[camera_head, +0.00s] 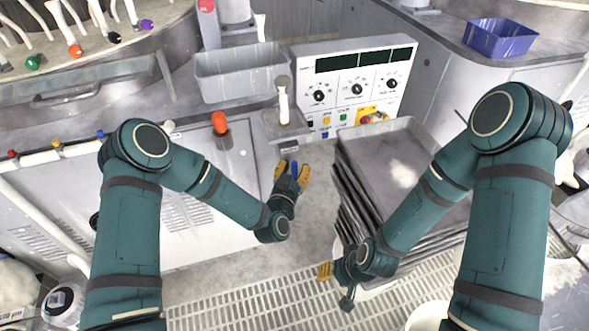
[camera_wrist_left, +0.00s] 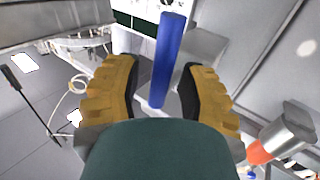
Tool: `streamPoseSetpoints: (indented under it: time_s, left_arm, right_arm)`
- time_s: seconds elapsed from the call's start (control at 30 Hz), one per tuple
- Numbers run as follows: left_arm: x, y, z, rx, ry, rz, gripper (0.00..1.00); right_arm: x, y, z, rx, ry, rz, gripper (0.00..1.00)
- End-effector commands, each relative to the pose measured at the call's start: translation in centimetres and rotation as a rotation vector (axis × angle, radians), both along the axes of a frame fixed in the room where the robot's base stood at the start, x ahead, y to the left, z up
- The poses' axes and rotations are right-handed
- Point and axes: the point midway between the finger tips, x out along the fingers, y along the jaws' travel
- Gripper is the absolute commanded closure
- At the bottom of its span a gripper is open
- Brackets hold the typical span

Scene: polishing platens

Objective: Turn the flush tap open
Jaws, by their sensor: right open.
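A blue lever (camera_head: 295,168), which looks like the handle of the flush tap, points up between the fingers of my left gripper (camera_head: 291,174). In the left wrist view the blue lever (camera_wrist_left: 168,62) stands between the two yellow-brown fingers of my left gripper (camera_wrist_left: 160,92), with gaps visible on both sides. My left gripper is open around it, and the lever's base is partly hidden. My right gripper (camera_head: 325,271) is lower down, left of the tray stack and apart from the lever. Its fingers show only partly.
Beyond the lever stand a control panel (camera_head: 352,88), a grey bin (camera_head: 240,75) and a white-handled brush (camera_head: 283,104). An orange-topped fitting (camera_head: 220,122) is to the left. Stacked grey trays (camera_head: 385,165) lie to the right, and a floor grating (camera_head: 255,297) runs below.

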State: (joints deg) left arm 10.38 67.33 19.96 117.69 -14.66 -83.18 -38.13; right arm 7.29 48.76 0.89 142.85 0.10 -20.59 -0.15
Motion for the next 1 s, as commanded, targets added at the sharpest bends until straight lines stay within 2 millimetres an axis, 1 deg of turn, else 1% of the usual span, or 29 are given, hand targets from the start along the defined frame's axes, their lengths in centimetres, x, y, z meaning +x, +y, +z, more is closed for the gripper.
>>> streamPoseSetpoints:
  time_s: [0.03, 0.07, 0.1, 0.37, 0.57, 0.77, 1.0]
  left_arm:
    - [0.0, 0.0, 0.0, 0.000, 0.000, 0.000, 0.82]
    - [0.0, 0.0, 0.0, 0.000, 0.000, 0.000, 0.93]
    - [0.0, 0.0, 0.0, 0.000, 0.000, 0.000, 1.00]
    - [0.0, 0.0, 0.0, 0.006, 0.002, 0.000, 1.00]
    - [-0.1, 0.1, 0.1, 0.057, 0.019, -0.001, 1.00]
    - [-0.2, 0.2, 0.3, 0.179, 0.057, -0.002, 1.00]
    - [-0.2, 0.5, 0.5, 0.387, 0.123, -0.002, 1.00]
  right_arm:
    - [0.0, 0.0, 0.0, 0.000, 0.000, 0.000, 0.58]
    - [0.0, 0.0, 0.0, 0.000, 0.000, 0.000, 0.58]
    - [0.0, 0.0, 0.0, 0.000, 0.000, 0.000, 0.58]
    - [0.0, 0.0, 0.1, 0.000, 0.000, 0.000, 0.58]
    - [-0.1, 0.0, 0.5, 0.000, 0.002, 0.001, 0.58]
    - [-0.3, 0.0, 1.4, 0.001, 0.006, 0.001, 0.58]
    - [-0.5, 0.1, 2.8, 0.003, 0.013, 0.003, 0.58]
